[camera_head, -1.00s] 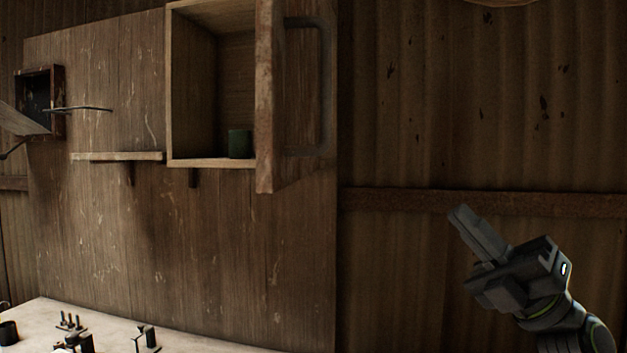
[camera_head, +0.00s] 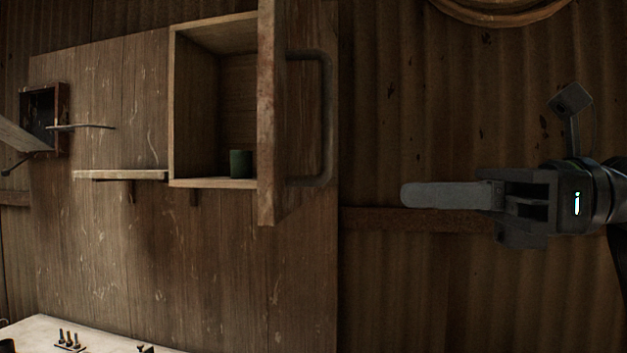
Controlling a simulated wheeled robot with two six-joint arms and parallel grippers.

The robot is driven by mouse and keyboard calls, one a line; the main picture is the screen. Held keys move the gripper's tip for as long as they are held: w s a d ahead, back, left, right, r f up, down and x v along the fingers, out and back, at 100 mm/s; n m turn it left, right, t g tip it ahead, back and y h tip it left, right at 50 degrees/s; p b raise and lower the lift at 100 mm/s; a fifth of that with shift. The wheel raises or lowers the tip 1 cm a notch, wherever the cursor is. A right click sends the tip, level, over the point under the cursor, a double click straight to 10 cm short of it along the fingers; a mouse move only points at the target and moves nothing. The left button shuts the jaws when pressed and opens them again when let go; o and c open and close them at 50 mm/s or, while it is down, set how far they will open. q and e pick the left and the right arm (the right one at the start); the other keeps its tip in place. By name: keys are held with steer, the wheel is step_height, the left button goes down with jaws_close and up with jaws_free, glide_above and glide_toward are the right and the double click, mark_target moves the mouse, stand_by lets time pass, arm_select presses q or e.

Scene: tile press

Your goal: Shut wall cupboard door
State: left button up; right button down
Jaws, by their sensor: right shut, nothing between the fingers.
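The wall cupboard (camera_head: 196,102) is a wooden box on the plank wall, with its front open. Its door (camera_head: 267,120) stands swung open at the right side, seen nearly edge-on, with a dark bar handle (camera_head: 327,120) on its right-hand face. A dark green cup (camera_head: 240,163) stands inside on the cupboard floor. My right gripper (camera_head: 405,194) is shut and empty, pointing left, to the right of the door and handle and apart from them in the picture. My left gripper is not in view.
A small shelf (camera_head: 120,175) sits left of the cupboard. A small dark wall box (camera_head: 42,120) with its flap open is at the far left. A pale bench top (camera_head: 100,338) with small parts lies below.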

steer(key=p, duration=0.4)
glide_toward(279, 194)
steer(key=a, duration=0.5)
steer(key=shift+w+r, duration=0.15)
steer(key=shift+w, duration=0.1)
steer(key=shift+w+a+p, duration=0.2)
steer(key=shift+a+p, duration=0.25)
steer(key=shift+a, duration=0.45)
